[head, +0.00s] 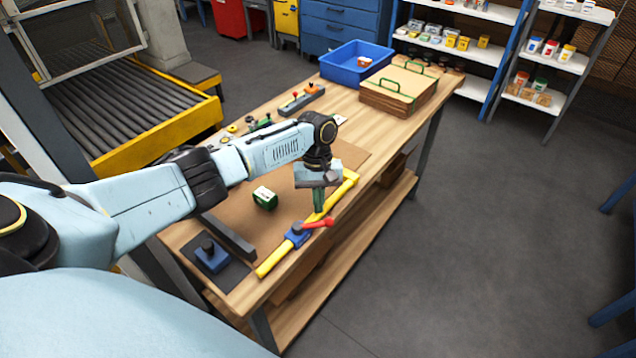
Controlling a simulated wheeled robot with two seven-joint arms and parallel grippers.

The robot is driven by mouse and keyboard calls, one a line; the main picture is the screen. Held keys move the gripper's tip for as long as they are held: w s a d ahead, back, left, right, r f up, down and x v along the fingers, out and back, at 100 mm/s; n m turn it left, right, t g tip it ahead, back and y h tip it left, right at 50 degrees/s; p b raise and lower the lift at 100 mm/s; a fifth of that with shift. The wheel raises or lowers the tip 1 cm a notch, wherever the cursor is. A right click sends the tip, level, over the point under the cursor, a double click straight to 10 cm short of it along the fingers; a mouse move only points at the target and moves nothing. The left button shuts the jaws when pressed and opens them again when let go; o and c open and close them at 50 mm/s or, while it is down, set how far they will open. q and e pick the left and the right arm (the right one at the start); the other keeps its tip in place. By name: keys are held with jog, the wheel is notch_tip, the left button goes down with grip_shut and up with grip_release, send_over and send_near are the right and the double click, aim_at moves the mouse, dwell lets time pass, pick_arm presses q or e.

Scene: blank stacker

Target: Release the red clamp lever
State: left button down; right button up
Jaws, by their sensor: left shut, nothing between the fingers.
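The red clamp lever (318,223) sticks out to the right from a blue clamp body (297,236). The blue body sits on a yellow bar (272,261) that runs along the bench's right edge. My left gripper (319,208) points down just above and behind the lever, beside the yellow bar. Its fingers are shut with nothing between them. A small gap seems to lie between the fingertips and the lever, but I cannot tell for sure. My right gripper is not in the picture.
The wooden bench (237,294) carries a green-and-white box (265,198), a dark bar (229,237) and a blue block with a knob (212,256). A blue bin (342,73) and a wooden box with green handles (392,104) stand at the far end.

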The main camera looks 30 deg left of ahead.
aim_at(313, 225)
pick_arm(q)
jog(key=shift+s+d+r+p, duration=0.4)
jog(key=shift+s+d+r, duration=0.2)
jog(key=shift+s, duration=0.15)
jog(key=shift+s+d, duration=0.45)
jog(key=shift+s, duration=0.1)
